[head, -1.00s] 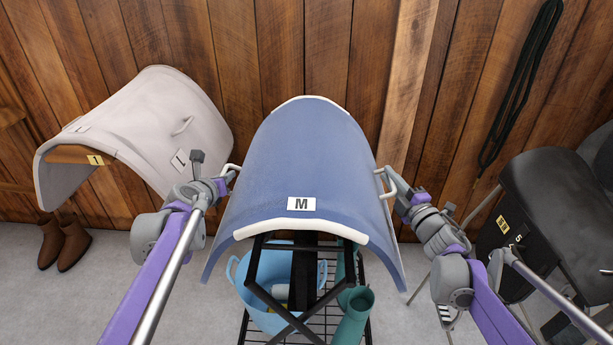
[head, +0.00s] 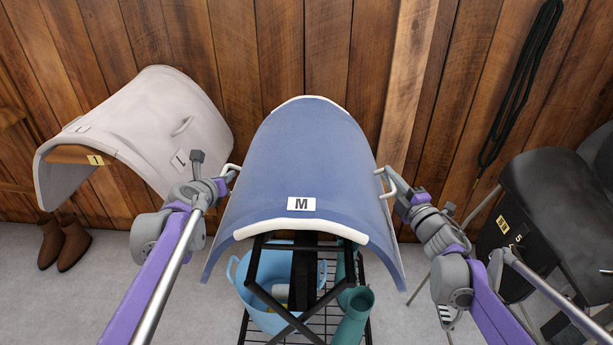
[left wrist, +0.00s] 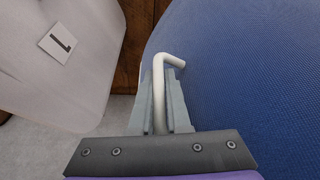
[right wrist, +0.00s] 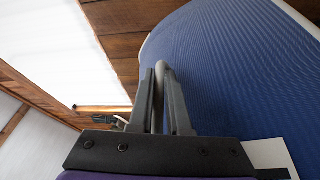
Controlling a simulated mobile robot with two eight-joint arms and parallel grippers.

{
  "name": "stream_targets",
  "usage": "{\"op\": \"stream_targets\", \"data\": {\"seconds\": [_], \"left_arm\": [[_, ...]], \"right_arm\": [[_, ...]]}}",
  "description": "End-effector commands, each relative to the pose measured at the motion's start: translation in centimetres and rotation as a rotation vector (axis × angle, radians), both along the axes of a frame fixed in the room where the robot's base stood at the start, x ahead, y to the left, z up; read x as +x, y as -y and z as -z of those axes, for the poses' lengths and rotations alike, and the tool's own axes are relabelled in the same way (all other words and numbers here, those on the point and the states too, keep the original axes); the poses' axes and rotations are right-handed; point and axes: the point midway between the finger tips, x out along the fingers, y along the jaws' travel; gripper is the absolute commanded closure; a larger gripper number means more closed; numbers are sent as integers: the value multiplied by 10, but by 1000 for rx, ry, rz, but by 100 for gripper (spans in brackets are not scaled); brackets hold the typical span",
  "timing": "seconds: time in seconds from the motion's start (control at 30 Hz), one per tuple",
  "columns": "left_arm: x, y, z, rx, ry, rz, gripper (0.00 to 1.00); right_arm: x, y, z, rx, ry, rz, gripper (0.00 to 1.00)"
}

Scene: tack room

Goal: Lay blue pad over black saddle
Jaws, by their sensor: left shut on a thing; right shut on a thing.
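The blue pad (head: 305,150), curved like an arch with white edges and an "M" label, fills the middle of the head view. It is over a black stand (head: 303,262); whether it touches is hidden. My left gripper (head: 230,172) is shut on the pad's left white handle, also in the left wrist view (left wrist: 160,95). My right gripper (head: 384,178) is shut on the right handle, also in the right wrist view (right wrist: 161,100). A black saddle-like form (head: 560,200) with a yellow label is at the right, partly cut off and apart from the pad.
A white pad (head: 150,120) over a brown form with a yellow label stands at the left. A blue bucket (head: 245,285) and teal boots (head: 353,318) are below the blue pad. Brown boots (head: 65,243) stand at the left. A black rope (head: 515,100) hangs on the wooden wall.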

Motion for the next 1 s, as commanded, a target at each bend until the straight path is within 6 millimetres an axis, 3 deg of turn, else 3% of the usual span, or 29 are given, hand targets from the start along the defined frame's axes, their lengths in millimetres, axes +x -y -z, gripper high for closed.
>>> {"op": "stream_targets", "data": {"seconds": [0.37, 0.8, 1.0], "left_arm": [[-1, 0, -5, 0, 1, 1, 100], [-10, 0, -57, 0, 15, 0, 100], [-11, 0, -69, 0, 18, 1, 100]], "right_arm": [[-1, 0, -5, 0, 2, 0, 100], [-10, 0, -57, 0, 16, 0, 100], [-11, 0, -69, -1, 20, 1, 100]]}}
